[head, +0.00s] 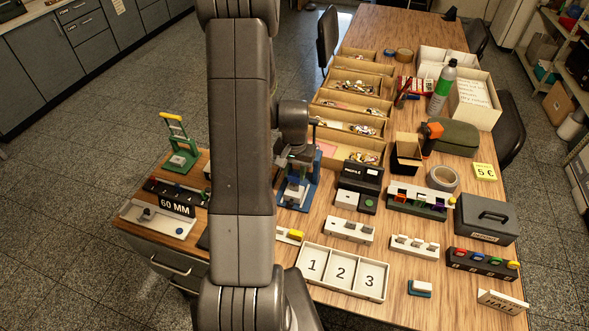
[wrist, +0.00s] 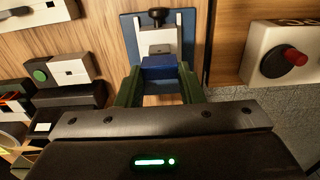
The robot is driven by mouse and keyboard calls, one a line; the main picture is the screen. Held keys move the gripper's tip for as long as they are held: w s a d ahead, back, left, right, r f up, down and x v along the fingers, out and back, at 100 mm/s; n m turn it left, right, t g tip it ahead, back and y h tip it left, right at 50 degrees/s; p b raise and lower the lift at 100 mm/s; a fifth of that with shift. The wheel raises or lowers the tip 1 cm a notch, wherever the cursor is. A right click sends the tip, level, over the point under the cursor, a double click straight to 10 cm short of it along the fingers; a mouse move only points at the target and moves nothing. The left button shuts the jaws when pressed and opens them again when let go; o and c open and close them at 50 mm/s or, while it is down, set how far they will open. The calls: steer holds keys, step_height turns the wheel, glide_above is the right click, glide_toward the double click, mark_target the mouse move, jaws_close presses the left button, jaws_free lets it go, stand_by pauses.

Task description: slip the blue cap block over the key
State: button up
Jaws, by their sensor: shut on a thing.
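My gripper (head: 297,158) is above the blue stand (head: 291,196), partly hidden by my arm in the head view. In the wrist view, the fingers of my gripper (wrist: 160,82) are shut on a blue block (wrist: 159,64), which I take for the cap block. The blue stand (wrist: 132,32) lies just beyond it, with a pale grey-white piece (wrist: 158,38) and a black knob. The block overlaps the lower edge of the pale piece; I cannot tell whether they touch. I cannot make out the key.
A tray marked 1, 2, 3 (head: 300,272) and a small blue-and-white block (head: 420,288) are at the table's front. A dark grey box (head: 359,178) stands right of the blue stand. A green stand (head: 180,150) is at left.

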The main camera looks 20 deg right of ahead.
mark_target(295, 175)
steer(key=shift+f+b, duration=1.4)
steer(key=shift+f, duration=0.35)
steer(key=shift+f+b, duration=0.1)
steer(key=shift+b, duration=0.2)
steer(key=o, duration=1)
step_height(295, 175, up, 14)
steer(key=shift+s+f+b, duration=0.1)
steer(key=shift+b, duration=0.3)
steer(key=shift+f, duration=0.1)
step_height(295, 175, down, 14)
steer(key=shift+r+p, duration=0.15)
steer(key=shift+p, duration=0.25)
